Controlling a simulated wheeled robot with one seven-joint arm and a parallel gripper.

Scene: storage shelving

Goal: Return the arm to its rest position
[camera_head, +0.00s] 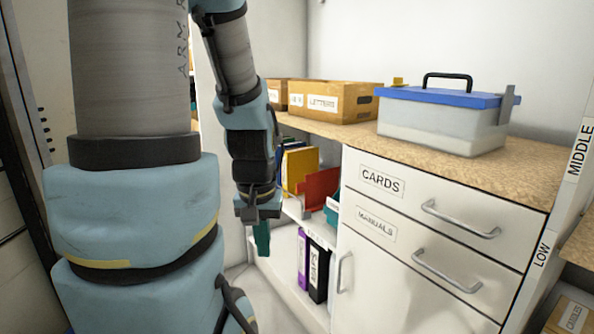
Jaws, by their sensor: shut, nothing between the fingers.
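My arm fills the left side of the head view, with its grey and light blue links close to the camera. My gripper (259,212) hangs downward at the end of the arm, left of the cabinet. It is shut with nothing held. The gripper appears clear of the drawers and the worktop.
A white cabinet has a CARDS drawer (440,206) and a MANUALS drawer (410,256), both closed. A blue-lidded box (443,122) and a LETTERS box (335,102) stand on the worktop (525,166). Open shelves hold a red folder (318,188) and binders (316,269).

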